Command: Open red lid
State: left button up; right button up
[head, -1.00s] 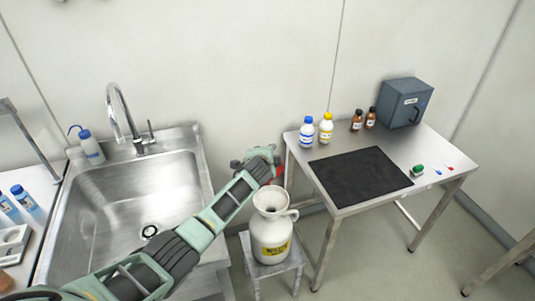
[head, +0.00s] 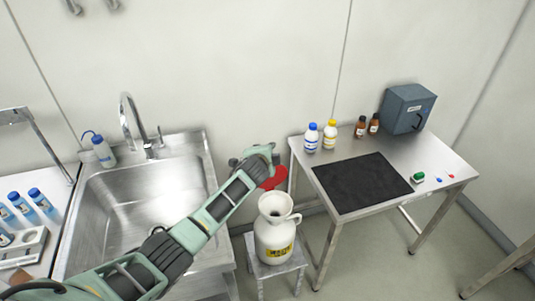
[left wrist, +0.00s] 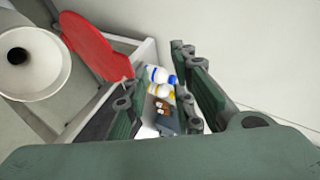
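The red lid (head: 275,178) shows just behind the white jug (head: 274,240) in the head view, partly covered by my left gripper. In the left wrist view the lid (left wrist: 97,45) is a broad red disc, seen at a slant beside the jug's wide pale mouth (left wrist: 28,60). The mouth has a dark open hole. My left gripper (head: 262,160) is above and behind the jug, close to the lid. In the left wrist view its fingers (left wrist: 165,105) are apart with nothing held between them. The lid lies outside the left finger; I cannot tell if they touch. My right gripper is not in view.
The jug stands on a small metal stool (head: 279,268) between the sink (head: 70,225) and a steel table (head: 440,168). The table holds bottles (head: 312,137), a black mat (head: 355,183) and a blue-grey box (head: 407,108). A wall is close behind.

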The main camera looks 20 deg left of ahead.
pick_arm(q)
jog(key=shift+s+a+r, duration=0.1)
jog(key=shift+s+r, duration=0.05)
jog(key=shift+r, duration=0.3)
dwell(0.3)
jog(key=v, duration=1.2)
jog(key=shift+f, duration=0.1)
